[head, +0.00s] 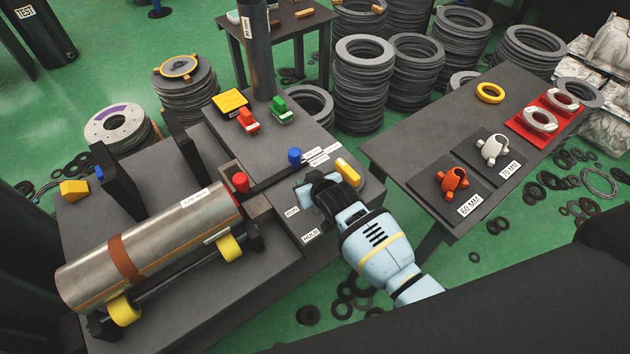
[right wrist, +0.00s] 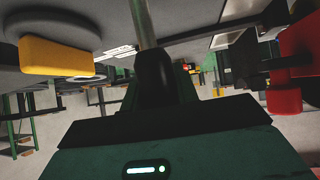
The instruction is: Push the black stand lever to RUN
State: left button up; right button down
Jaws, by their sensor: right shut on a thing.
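My right gripper (head: 313,195) reaches in from the lower right in the head view, over the front right corner of the dark stand (head: 290,235). White labels RUN (head: 291,212) and HOLD (head: 310,235) lie on the stand just left of and below it. The lever is hidden behind the gripper in the head view. In the right wrist view, a black rounded grip (right wrist: 153,78) with a grey rod (right wrist: 143,22) is straight ahead, and the gripper is shut on it; this looks like the black stand lever. I cannot tell its exact setting. My left gripper is not in view.
A blue knob (head: 294,157) and a yellow knob (head: 347,172) stand close to the gripper. A metal cylinder (head: 150,250) lies on yellow rollers at left, with a red knob (head: 240,182) at its end. A side table (head: 410,150) with flanges stands at right.

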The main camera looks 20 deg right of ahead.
jog(key=shift+w+a+f+g+h, duration=0.15)
jog(key=shift+w+a+f+g, duration=0.05)
jog(key=shift+w+g, duration=0.25)
jog(key=shift+w+a+f+g+h, duration=0.15)
jog(key=shift+w+g, duration=0.2)
jog(key=shift+w, duration=0.05)
jog(key=shift+w+f+g, duration=0.15)
jog(key=shift+g, duration=0.15)
jog(key=c, duration=1.1)
grip_release()
jog(key=shift+w+a+f, duration=0.1)
jog(key=shift+o, duration=0.2)
